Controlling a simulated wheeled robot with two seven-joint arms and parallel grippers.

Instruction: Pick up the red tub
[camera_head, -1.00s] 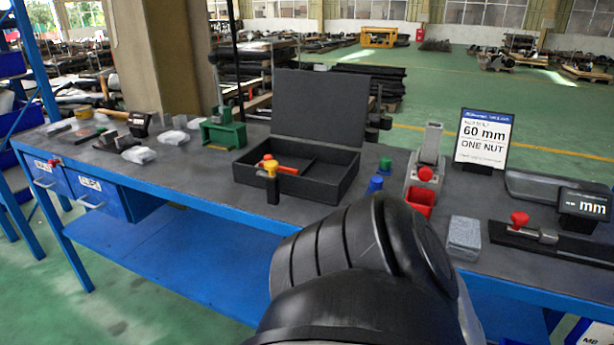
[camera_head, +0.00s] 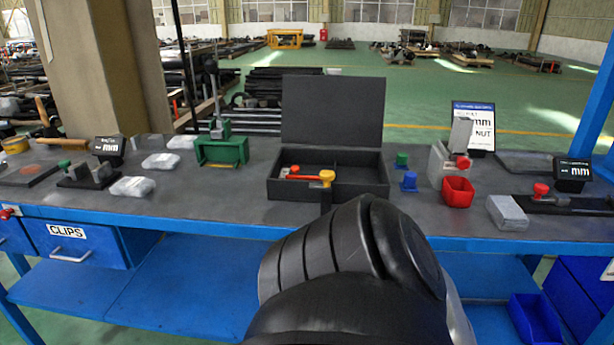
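The small open red tub (camera_head: 458,192) stands on the grey workbench, right of centre in the head view. It sits in front of a grey stand with a red knob (camera_head: 449,160). A large black part of my own arm fills the lower middle of the view, to the left of the tub and nearer to me. Neither gripper's fingers show, so I cannot see how they lie relative to the tub.
A blue piece (camera_head: 409,181) and a green piece (camera_head: 402,160) stand left of the tub. A grey block (camera_head: 507,213) lies to its right. An open black case (camera_head: 360,190) holds an orange-handled tool (camera_head: 308,177). A sign (camera_head: 484,120) stands behind.

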